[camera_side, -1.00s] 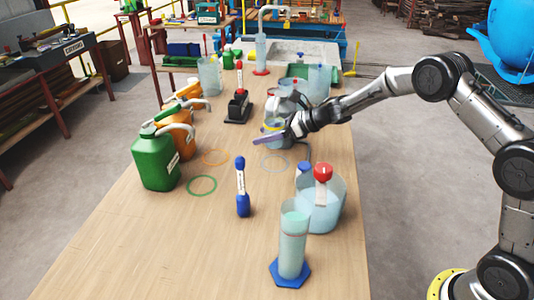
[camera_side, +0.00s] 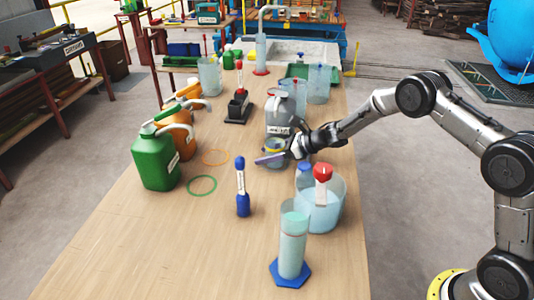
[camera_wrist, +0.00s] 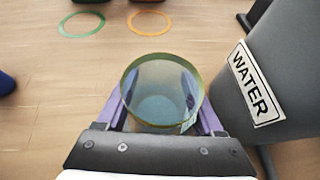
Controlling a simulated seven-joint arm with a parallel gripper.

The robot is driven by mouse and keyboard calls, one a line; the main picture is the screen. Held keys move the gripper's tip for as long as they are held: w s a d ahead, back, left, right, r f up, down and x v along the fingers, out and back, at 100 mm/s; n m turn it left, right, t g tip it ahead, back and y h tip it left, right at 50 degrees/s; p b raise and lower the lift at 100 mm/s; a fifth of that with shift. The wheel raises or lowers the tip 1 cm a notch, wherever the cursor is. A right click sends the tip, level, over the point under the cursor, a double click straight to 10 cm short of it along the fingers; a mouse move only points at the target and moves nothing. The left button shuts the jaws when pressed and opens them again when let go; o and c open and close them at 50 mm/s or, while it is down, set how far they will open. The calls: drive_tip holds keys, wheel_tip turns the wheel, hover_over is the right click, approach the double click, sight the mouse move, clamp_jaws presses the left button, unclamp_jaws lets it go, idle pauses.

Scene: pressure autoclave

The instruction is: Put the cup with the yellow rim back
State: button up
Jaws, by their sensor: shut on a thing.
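The cup with the yellow rim (camera_side: 276,158) is upright, low over the table in the side view. In the wrist view the cup (camera_wrist: 160,108) shows its rim and clear wall from above. My gripper (camera_wrist: 162,98) is shut on the cup, with one purple finger on each side. In the side view my gripper (camera_side: 273,156) reaches in from the right. The cup and fingers hide the spot where the grey ring lay; I cannot tell whether the cup's base touches the table.
A grey WATER jug (camera_wrist: 270,75) stands close to the right of the cup. Green (camera_side: 202,184) and orange (camera_side: 215,157) rings lie to the left. A green jerrycan (camera_side: 155,160), a blue-ended tool (camera_side: 242,190) and a beaker (camera_side: 325,208) stand nearby.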

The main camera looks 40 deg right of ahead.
drive_tip(key=o, duration=1.5)
drive_tip(key=shift+r, duration=0.1)
